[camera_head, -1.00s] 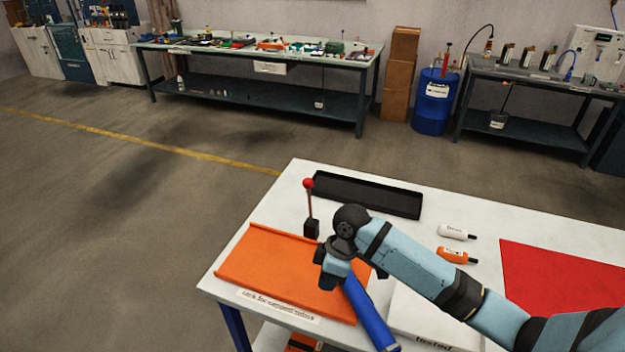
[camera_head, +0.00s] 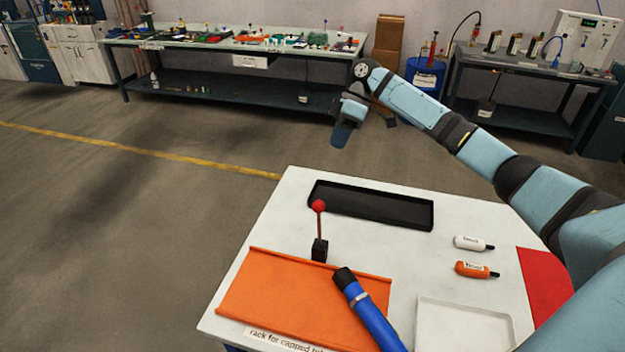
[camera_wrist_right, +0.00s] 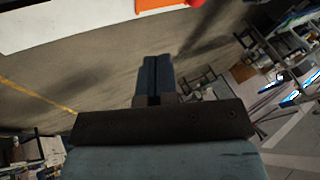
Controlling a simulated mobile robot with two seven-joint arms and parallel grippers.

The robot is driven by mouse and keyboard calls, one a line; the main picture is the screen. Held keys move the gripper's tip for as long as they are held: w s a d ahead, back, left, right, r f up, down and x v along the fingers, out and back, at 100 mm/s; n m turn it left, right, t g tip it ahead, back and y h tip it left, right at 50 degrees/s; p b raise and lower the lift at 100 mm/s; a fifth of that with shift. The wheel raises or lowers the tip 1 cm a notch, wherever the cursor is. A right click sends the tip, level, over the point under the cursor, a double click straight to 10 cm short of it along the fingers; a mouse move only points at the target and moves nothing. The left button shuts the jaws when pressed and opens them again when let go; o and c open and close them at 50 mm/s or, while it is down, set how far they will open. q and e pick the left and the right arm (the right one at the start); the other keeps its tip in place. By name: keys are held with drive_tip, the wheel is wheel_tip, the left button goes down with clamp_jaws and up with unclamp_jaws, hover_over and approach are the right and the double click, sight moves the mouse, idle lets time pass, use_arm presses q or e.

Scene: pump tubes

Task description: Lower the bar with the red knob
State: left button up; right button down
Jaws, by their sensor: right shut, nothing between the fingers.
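The red knob (camera_head: 318,206) tops a thin bar (camera_head: 319,228) that stands nearly upright from a small black base (camera_head: 319,251) on the white table. In the right wrist view, a bit of the red knob (camera_wrist_right: 195,3) shows at the top edge. My right gripper (camera_head: 341,134) is shut and empty. In the head view it appears above the far table edge, well apart from the knob. Its closed fingers (camera_wrist_right: 153,78) point over the floor in the wrist view. My left gripper is not in view.
An orange rack (camera_head: 262,296) lies before the bar's base. A blue tube with a black cap (camera_head: 370,312) overlaps its right side. A black tray (camera_head: 350,208) is behind the bar. Two bottles (camera_head: 468,243) (camera_head: 472,269) and a white tray (camera_head: 425,325) are to the right.

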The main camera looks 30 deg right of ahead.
use_arm(q)
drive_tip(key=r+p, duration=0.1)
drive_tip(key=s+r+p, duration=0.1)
drive_tip(key=p, duration=0.1)
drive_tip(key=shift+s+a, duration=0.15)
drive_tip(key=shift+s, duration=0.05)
use_arm(e)
drive_tip(key=s+a+f, duration=0.4)
drive_tip(key=a+f, duration=0.3)
drive_tip(key=f, duration=0.2)
drive_tip(key=shift+s+a, duration=0.35)
drive_tip(key=shift+a, duration=0.05)
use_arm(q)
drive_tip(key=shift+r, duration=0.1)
use_arm(e)
drive_tip(key=shift+f, duration=0.1)
